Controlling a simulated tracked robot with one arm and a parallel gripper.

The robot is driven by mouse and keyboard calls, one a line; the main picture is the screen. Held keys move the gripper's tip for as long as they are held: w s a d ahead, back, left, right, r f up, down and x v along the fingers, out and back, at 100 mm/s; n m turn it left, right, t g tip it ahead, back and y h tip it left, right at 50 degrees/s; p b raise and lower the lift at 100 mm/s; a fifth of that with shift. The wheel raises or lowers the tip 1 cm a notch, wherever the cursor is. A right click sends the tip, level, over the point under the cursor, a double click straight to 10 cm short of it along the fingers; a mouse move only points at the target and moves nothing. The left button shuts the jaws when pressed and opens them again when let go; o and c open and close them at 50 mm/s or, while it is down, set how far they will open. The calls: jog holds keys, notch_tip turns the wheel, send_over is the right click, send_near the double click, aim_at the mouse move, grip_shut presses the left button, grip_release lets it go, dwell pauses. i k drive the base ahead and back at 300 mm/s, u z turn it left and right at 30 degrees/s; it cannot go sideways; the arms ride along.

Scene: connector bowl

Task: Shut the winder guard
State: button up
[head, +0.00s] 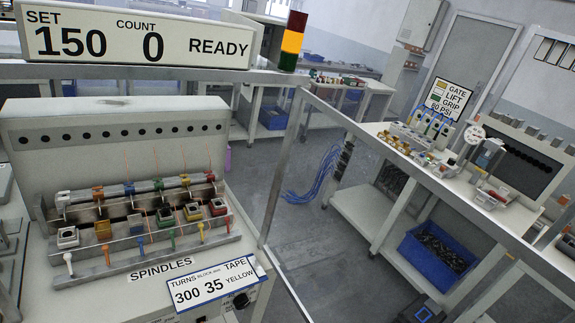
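The winder (112,130) fills the left of the head view. Several spindles with coloured bobbins stand in rows on its deck. Its guard looks like the grey metal frame (283,165) at the winder's right side, with a clear or empty middle. It stands swung out to the right, away from the spindles, and a long rail runs from its top to the lower right. The spindle front is uncovered. I see no separate handle on it. My gripper is not in view.
A sign (140,35) above the winder reads SET 150, COUNT 0, READY. A signal light (293,42) beside it shows amber. A label (212,285) reads 300, 35, yellow. A bench (352,202) with parts and a blue bin (436,255) stand right. Grey floor (310,245) lies between.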

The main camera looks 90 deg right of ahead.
aim_at(555, 274)
jog(key=k, duration=1.95)
jog(key=z, duration=1.15)
jog(key=i, duration=1)
jog(key=z, duration=0.2)
jog(key=k, duration=1.05)
jog(key=u, duration=0.4)
